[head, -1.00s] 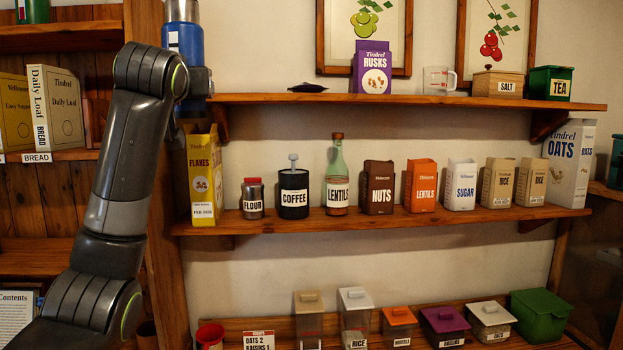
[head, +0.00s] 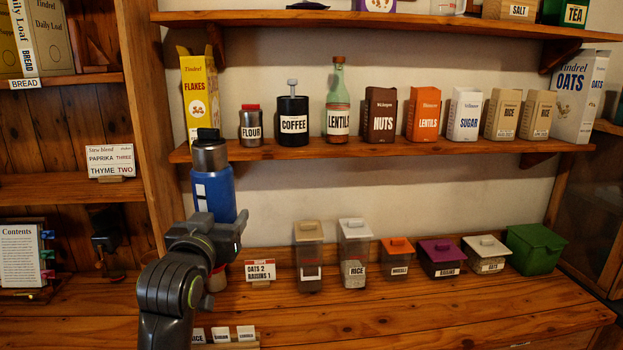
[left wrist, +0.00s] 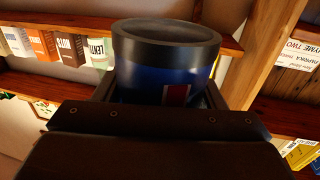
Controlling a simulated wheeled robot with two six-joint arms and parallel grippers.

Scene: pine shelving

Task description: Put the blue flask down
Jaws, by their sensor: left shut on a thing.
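The blue flask (head: 215,192), with a steel shoulder and a black cap, is upright in the head view. It is in front of the left end of the middle shelf, its cap overlapping the shelf edge. My left gripper (head: 215,228) is shut around the flask's lower part. In the left wrist view the flask (left wrist: 165,75) shows its dark-rimmed end between the jaws. The flask appears held above the counter (head: 400,310), with my gripper hiding its bottom end. My right gripper is in neither view.
The middle shelf (head: 400,150) carries a yellow flakes box (head: 198,90), a flour jar (head: 251,125) and several other goods. Lidded containers and an oats-raisins card (head: 260,271) line the counter's back. Small label cards (head: 222,335) stand near the front. The counter's centre is bare.

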